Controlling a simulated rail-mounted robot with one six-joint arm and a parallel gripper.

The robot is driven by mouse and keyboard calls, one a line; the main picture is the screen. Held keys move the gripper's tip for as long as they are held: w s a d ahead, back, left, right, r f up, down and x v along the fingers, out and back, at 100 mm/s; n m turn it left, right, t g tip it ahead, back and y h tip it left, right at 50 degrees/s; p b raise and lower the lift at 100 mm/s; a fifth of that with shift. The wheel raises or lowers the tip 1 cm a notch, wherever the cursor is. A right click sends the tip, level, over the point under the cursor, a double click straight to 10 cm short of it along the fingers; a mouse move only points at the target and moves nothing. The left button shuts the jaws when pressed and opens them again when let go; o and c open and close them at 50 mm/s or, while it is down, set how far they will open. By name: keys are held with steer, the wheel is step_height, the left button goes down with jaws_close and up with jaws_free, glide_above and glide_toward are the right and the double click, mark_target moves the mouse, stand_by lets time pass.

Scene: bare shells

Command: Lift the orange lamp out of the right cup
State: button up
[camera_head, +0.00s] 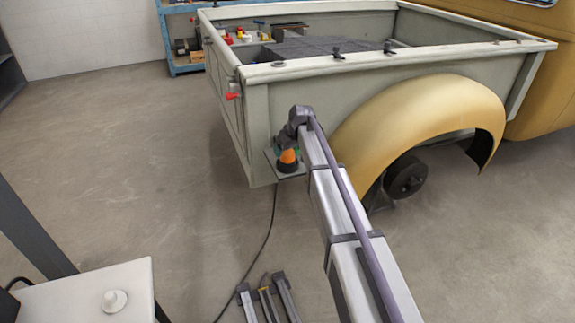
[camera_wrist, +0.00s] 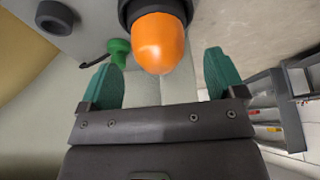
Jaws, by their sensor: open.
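The orange lamp (camera_head: 288,157) stands in a black cup (camera_head: 288,167) on a small grey plate (camera_head: 271,164) at the truck bed's rear corner. In the wrist view the lamp (camera_wrist: 158,42) is a rounded orange dome, with the dark cup (camera_wrist: 142,7) around its base at the top edge. My gripper (camera_wrist: 165,75) is open. Its two green fingers are to the left and right of the lamp's dome, with a gap on each side. In the head view my gripper is largely hidden behind my arm.
A green knob-shaped piece (camera_wrist: 118,52) is left of the lamp, beside the left finger. An empty dark round cup (camera_wrist: 55,16) is farther left. The truck bed (camera_head: 320,66) and yellow fender (camera_head: 420,110) are close to my arm. A white-topped table (camera_head: 75,295) stands at the lower left.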

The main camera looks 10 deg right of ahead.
mark_target(287, 153)
steer(key=b+x, duration=0.2)
steer(key=x, duration=0.2)
steer(key=shift+d, duration=0.1)
steer(key=shift+s+r, duration=0.1)
steer(key=shift+r, duration=0.1)
steer(key=c, duration=1.1)
